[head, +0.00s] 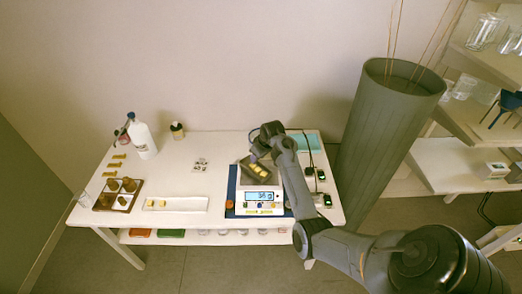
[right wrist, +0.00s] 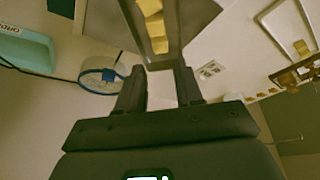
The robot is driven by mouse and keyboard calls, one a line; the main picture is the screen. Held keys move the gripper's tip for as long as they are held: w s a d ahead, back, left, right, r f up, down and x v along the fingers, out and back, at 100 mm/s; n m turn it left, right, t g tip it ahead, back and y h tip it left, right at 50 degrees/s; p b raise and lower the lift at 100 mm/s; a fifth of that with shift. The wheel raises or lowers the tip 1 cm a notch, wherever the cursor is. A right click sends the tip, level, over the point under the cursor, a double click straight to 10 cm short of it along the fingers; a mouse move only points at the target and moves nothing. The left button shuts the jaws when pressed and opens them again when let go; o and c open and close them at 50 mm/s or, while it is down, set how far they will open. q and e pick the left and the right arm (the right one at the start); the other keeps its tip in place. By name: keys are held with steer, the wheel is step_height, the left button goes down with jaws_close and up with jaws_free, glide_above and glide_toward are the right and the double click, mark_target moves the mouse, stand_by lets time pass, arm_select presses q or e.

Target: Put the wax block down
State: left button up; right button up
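Yellow wax blocks (head: 257,169) sit in a row in a dark pan (head: 246,173) at the scale. In the right wrist view, several yellow blocks (right wrist: 155,26) line the pan (right wrist: 130,14). My right gripper (right wrist: 162,72) is at the pan's near end; its fingers stand apart, with no wax block visible between them. The nearest block lies just beyond the fingertips. In the head view, my right arm reaches over the scale (head: 262,196) from the right, and its fingers are hard to make out. My left gripper is not in view.
A white tray (head: 189,204) with yellow pieces lies left of the scale. Further left are a brown compartment box (head: 104,202) and a white bottle (head: 142,138). Small dark devices (head: 320,175) stand right of the scale. A large grey column (head: 385,130) rises beyond the table's right end.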

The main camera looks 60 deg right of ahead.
steer(key=v, duration=0.4)
steer(key=s+a+f+n+h, duration=0.1)
steer(key=s+a+f, duration=0.15)
steer(key=a, duration=0.55)
steer(key=s+a+f+n, duration=0.1)
steer(key=s+a+n, duration=0.1)
steer(key=s+a, duration=0.35)
steer(key=s+a+f+n+h, duration=0.1)
steer(key=s+a+f, duration=0.1)
steer(key=a, duration=0.8)
steer(key=s+a+y, duration=0.1)
steer(key=s+a, duration=0.5)
steer(key=a, duration=0.2)
steer(key=s+a+r+n+y, duration=0.1)
steer(key=s+a+y, duration=0.1)
steer(key=s+a, duration=0.4)
steer(key=a, duration=0.3)
steer(key=shift+s+a+r+n+g+y, duration=0.2)
steer(key=shift+s+a+n+g+y, duration=0.1)
steer(key=shift+s+g, duration=0.1)
steer(key=shift+r+p, duration=0.1)
steer(key=shift+p, duration=0.25)
step_height(320, 180, up, 26)
steer(key=p, duration=2.6)
steer(key=shift+d, duration=0.1)
